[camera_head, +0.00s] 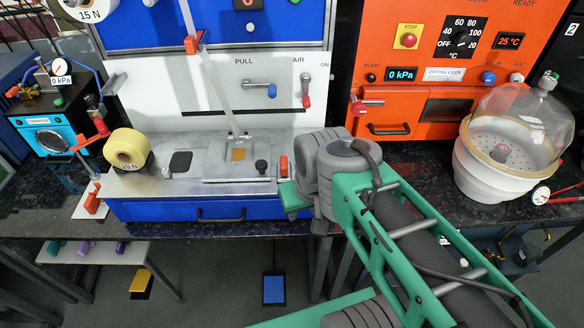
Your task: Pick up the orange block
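A small upright orange block (283,166) stands at the right end of the metal top of the blue bench unit, just left of my arm's grey joint. I cannot tell for certain which of these is the task's block. My green and grey arm reaches in from the lower right and covers the right end of the unit. My gripper does not show, so I cannot see where it is or whether it holds anything.
An orange oven (430,112) stands behind my arm. A white pot with a clear dome (507,160) is at right.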

